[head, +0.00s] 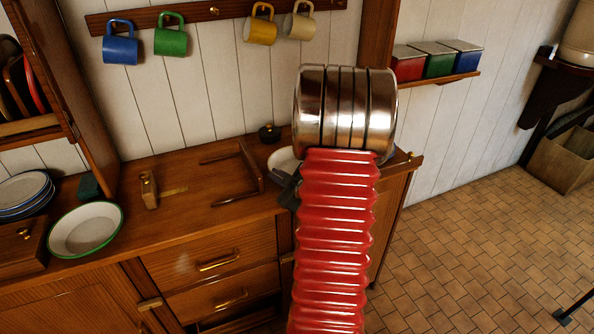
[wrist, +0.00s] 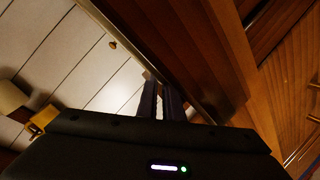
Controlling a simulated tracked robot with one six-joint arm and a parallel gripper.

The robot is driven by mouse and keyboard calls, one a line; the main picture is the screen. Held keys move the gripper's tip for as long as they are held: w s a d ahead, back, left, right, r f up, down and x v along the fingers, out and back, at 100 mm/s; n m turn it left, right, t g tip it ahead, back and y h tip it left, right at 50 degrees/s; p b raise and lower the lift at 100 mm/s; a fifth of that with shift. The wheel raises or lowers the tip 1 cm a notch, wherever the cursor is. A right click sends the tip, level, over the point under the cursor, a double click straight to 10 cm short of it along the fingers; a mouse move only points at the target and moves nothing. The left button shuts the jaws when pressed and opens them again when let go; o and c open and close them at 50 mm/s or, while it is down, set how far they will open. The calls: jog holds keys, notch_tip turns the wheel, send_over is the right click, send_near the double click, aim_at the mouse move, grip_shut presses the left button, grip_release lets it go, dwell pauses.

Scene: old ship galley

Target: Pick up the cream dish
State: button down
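A shallow cream dish with a green rim (head: 86,229) sits on the wooden counter at the left in the head view. A second pale dish (head: 284,160) is on the counter further right, partly hidden behind my arm, so its shape and colour are hard to judge. My gripper shows in the head view only as a small dark part beside my red arm. In the wrist view, the two dark fingers of my gripper (wrist: 161,100) are close together with nothing seen between them. Neither dish can be made out in the wrist view.
A wooden rack (head: 237,172), a small wooden block (head: 148,190) and a dark lidded pot (head: 269,133) stand on the counter. Stacked blue-rimmed plates (head: 25,192) and a wooden box (head: 18,244) are at far left. Mugs (head: 170,36) hang above. The tiled floor at right is mostly clear.

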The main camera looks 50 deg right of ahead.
dwell(0.6)
notch_tip(320, 180, up, 10)
dwell(0.6)
dwell(0.5)
